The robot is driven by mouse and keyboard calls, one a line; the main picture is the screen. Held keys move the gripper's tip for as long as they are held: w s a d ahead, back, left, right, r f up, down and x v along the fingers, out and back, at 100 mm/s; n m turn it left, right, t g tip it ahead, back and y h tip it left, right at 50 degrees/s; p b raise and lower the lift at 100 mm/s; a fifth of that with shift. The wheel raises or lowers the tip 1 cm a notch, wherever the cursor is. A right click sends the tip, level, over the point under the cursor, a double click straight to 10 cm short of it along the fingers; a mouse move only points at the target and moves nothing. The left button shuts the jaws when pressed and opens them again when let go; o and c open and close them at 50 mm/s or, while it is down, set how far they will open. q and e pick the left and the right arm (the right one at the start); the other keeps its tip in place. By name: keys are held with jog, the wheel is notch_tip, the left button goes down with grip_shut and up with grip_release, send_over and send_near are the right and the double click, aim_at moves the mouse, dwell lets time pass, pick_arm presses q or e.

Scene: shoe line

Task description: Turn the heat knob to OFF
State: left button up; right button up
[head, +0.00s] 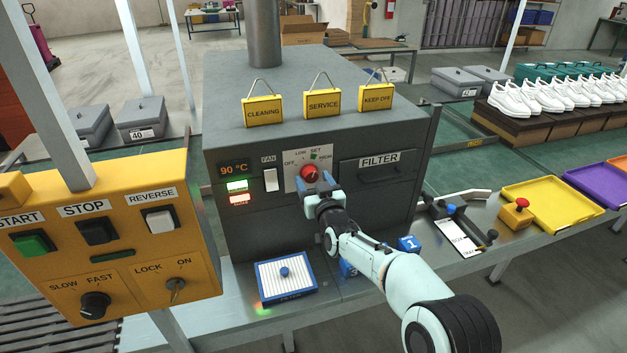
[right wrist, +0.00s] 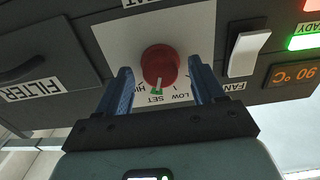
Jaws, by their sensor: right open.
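The red heat knob (head: 310,172) sits on a white plate on the grey machine's front, with OFF, LOW, SET and HIGH printed around it. In the right wrist view, which is upside down, the knob (right wrist: 160,63) shows a white pointer line towards the green mark by SET. My right gripper (head: 315,182) is open just in front of the knob. In the right wrist view its blue fingers (right wrist: 161,78) stand on either side of the knob, with visible gaps; I cannot tell whether they reach around it. My left gripper is not in view.
A white fan switch (head: 270,180) and a 90 °C display (head: 233,169) are left of the knob. The FILTER drawer (head: 379,168) is right of it. A yellow control box (head: 110,235) stands at left; a blue-framed filter (head: 285,276) lies below.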

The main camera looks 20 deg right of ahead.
jog(key=c, duration=1.1)
jog(key=shift+o, duration=0.2)
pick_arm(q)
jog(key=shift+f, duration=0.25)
pick_arm(e)
jog(key=shift+n, duration=0.4)
jog(key=shift+f+n+b, duration=0.1)
jog(key=shift+n+b, duration=0.65)
jog(key=shift+n, duration=0.35)
jog(key=n+b, duration=0.1)
jog(key=n, duration=0.2)
jog(key=shift+n, duration=0.3)
jog(key=n+b, duration=0.2)
jog(key=n, duration=0.2)
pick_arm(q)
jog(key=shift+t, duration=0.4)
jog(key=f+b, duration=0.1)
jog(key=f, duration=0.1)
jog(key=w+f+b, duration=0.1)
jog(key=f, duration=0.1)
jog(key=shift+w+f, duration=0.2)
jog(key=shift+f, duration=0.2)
pick_arm(e)
jog(key=n, duration=0.5)
jog(key=shift+d, duration=0.1)
jog(key=shift+n, duration=0.3)
